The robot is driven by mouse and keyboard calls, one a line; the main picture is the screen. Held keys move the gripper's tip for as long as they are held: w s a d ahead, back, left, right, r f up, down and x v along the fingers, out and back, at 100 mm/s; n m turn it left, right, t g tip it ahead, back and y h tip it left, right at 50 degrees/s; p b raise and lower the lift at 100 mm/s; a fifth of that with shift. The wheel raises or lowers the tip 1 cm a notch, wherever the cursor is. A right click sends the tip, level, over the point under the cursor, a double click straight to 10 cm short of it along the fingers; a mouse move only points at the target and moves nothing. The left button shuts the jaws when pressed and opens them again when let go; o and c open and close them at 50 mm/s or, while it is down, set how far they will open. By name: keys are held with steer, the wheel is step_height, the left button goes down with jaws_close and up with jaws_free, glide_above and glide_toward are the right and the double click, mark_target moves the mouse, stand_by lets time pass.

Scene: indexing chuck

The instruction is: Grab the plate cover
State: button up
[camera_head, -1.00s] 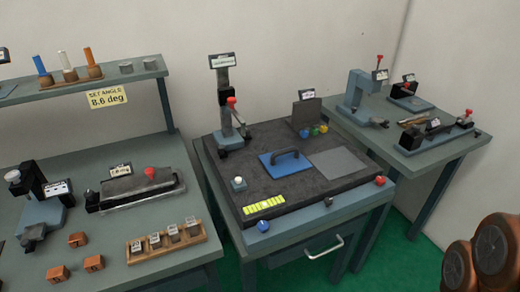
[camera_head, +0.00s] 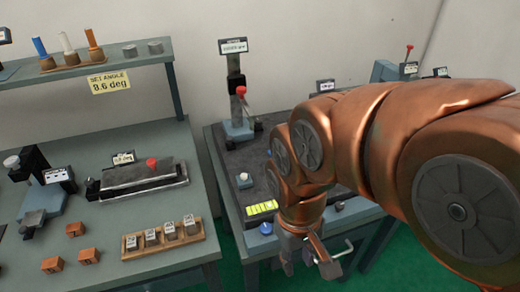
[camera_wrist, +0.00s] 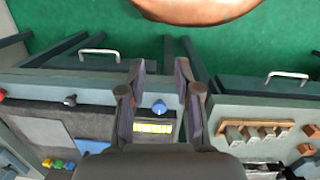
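The plate cover seems to be the blue plate with a handle on the middle bench. In the wrist view a blue sliver of the plate cover (camera_wrist: 94,146) shows left of my gripper's body, which hides the rest. My gripper (camera_head: 312,258) hangs in front of the middle bench's front edge in the head view. In the wrist view my gripper (camera_wrist: 160,78) has its two fingers spread apart, with nothing between them, and it is apart from the plate cover.
On the middle bench are a yellow-green strip (camera_head: 262,208), a blue knob (camera_head: 266,228), a white button (camera_head: 245,180) and a post with a red knob (camera_head: 240,91). A grey square plate (camera_wrist: 46,131) shows in the wrist view. The left bench holds a tray of blocks (camera_head: 163,252).

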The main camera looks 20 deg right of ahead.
steer(key=w+d+r+n+t+h+b, duration=0.1)
steer(key=w+d+r+n+t, duration=0.3)
steer(key=w+d, duration=0.8)
steer(key=w+d+r+n+t+h+b, duration=0.1)
steer(key=w+d+r+n+t, duration=0.35)
steer(key=w, duration=1.15)
steer(key=w+d+r+n+t+h+b, duration=0.15)
steer(key=w+d+t, duration=0.45)
steer(key=w+d, duration=0.7)
steer(key=s+f+n+g+y, duration=0.1)
steer(key=s+f+n+y, duration=0.2)
steer(key=f+n+y, duration=0.1)
steer(key=s+a+f+n+g+y+b, duration=0.1)
steer(key=s+f+n+y, duration=0.2)
steer(key=f, duration=0.3)
steer(key=s+f+n+g+y, duration=0.1)
steer(key=s+f+n+y, duration=0.2)
steer(key=f+n+y, duration=0.1)
steer(key=shift+a+f+n+y, duration=0.25)
steer(key=shift+f+y, duration=0.35)
steer(key=shift+y, duration=0.45)
steer(key=shift+s+f+g, duration=0.1)
steer(key=shift+g, duration=0.15)
steer(key=shift+a+f, duration=0.1)
steer(key=shift+a, duration=0.15)
steer(key=shift+p+x, duration=0.3)
steer(key=shift+x, duration=1.35)
steer(key=shift+p+x, duration=0.55)
steer(key=shift+x, duration=1.5)
